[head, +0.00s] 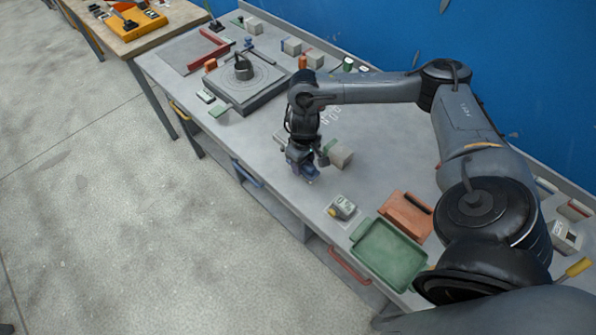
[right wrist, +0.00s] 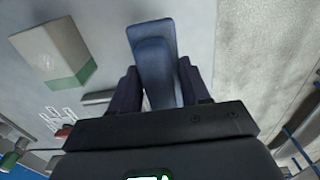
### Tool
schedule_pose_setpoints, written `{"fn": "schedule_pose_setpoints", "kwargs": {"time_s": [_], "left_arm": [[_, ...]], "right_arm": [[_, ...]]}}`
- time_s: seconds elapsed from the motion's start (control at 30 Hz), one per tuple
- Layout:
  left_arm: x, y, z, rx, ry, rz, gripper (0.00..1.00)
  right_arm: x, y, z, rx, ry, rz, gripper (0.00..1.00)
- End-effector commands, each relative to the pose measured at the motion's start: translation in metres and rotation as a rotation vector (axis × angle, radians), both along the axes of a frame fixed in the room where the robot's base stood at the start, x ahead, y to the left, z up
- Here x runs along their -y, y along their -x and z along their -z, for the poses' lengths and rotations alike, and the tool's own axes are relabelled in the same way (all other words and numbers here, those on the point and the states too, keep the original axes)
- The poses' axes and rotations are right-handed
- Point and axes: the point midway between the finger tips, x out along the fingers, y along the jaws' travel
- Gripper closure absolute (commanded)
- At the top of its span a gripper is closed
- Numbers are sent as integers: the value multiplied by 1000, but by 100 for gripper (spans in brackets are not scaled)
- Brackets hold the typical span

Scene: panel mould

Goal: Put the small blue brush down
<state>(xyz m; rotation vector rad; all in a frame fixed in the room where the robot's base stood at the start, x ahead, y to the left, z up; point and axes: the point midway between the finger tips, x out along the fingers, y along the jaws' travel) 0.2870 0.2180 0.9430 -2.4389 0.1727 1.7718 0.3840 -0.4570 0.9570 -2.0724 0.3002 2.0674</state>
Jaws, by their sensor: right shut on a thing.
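The small blue brush (right wrist: 152,60) is between the fingers of my right gripper (right wrist: 158,88) in the right wrist view. The gripper is shut on it, and the brush sticks out beyond the fingertips. In the head view my right gripper (head: 303,163) points down over the front half of the grey bench, with the blue brush (head: 309,175) low at its tips. I cannot tell whether the brush touches the bench top. My left gripper is not in view.
A pale block (head: 341,155) with a green base stands close beside the gripper. A small grey and yellow box (head: 342,208), a green tray (head: 390,254) and an orange-brown tray (head: 405,215) lie nearer. A round-topped fixture (head: 242,80) stands farther along the bench (head: 385,130).

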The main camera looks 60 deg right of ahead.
Motion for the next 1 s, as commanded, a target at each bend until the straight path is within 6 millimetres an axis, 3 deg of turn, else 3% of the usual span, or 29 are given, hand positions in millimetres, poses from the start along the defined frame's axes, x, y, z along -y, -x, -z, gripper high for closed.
{"fn": "schedule_pose_setpoints", "kwargs": {"time_s": [0.1,0.33,0.63,1.0], "left_arm": [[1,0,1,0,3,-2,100],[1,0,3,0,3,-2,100],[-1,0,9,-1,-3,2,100],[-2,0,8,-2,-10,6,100]], "right_arm": [[-4,-11,6,2,-2,1,78],[-5,-14,14,-1,1,1,78],[-5,-13,47,-1,1,1,78],[-5,-13,50,0,0,1,78]]}}
